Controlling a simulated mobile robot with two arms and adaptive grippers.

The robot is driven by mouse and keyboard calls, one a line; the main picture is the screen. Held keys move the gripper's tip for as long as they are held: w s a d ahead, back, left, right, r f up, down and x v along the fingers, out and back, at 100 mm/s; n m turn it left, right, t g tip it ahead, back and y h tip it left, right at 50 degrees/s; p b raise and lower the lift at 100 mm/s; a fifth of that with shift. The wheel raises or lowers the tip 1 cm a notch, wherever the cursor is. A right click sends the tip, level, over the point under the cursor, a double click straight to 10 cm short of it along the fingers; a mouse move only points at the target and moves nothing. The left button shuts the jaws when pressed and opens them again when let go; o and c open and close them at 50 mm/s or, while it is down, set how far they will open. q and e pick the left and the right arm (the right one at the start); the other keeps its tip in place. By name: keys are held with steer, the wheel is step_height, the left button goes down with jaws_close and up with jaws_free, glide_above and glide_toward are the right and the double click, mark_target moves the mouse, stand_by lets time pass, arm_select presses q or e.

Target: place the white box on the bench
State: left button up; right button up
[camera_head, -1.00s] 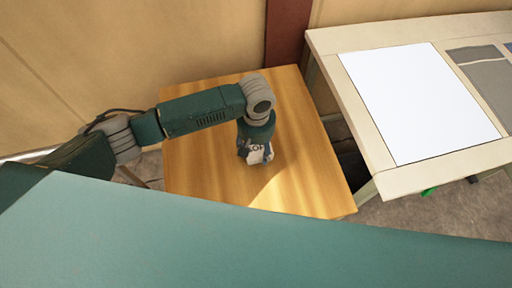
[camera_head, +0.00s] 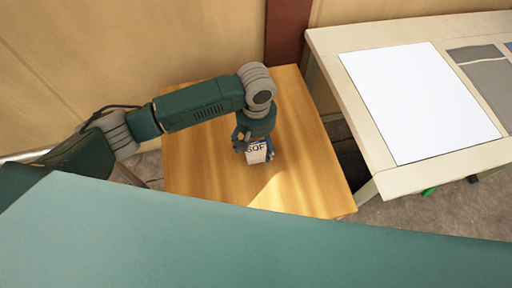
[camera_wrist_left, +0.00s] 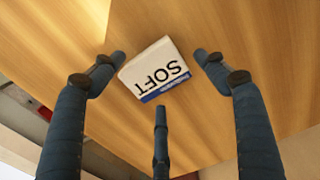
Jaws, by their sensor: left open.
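The white box (camera_head: 257,151) has dark "SOFT" lettering and a blue edge strip. It appears to rest on the wooden table (camera_head: 200,170), and it also shows in the left wrist view (camera_wrist_left: 153,70). My left gripper (camera_head: 254,146) is over the box, with its fingers spread open around it. In the left wrist view the fingers (camera_wrist_left: 160,78) stand to both sides and below the box, with gaps that look clear. Part of the box is hidden by the gripper in the head view. My right gripper is not in view.
A pale workbench (camera_head: 385,182) stands to the right with a white sheet (camera_head: 420,100) and grey pieces (camera_head: 485,75) on it. A dark gap separates it from the wooden table. A wall is behind. Bare wood surrounds the box.

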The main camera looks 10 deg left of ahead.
mark_target(256, 149)
arm_select(q)
step_height(256, 149, up, 9)
stand_by(0.3)
stand_by(0.5)
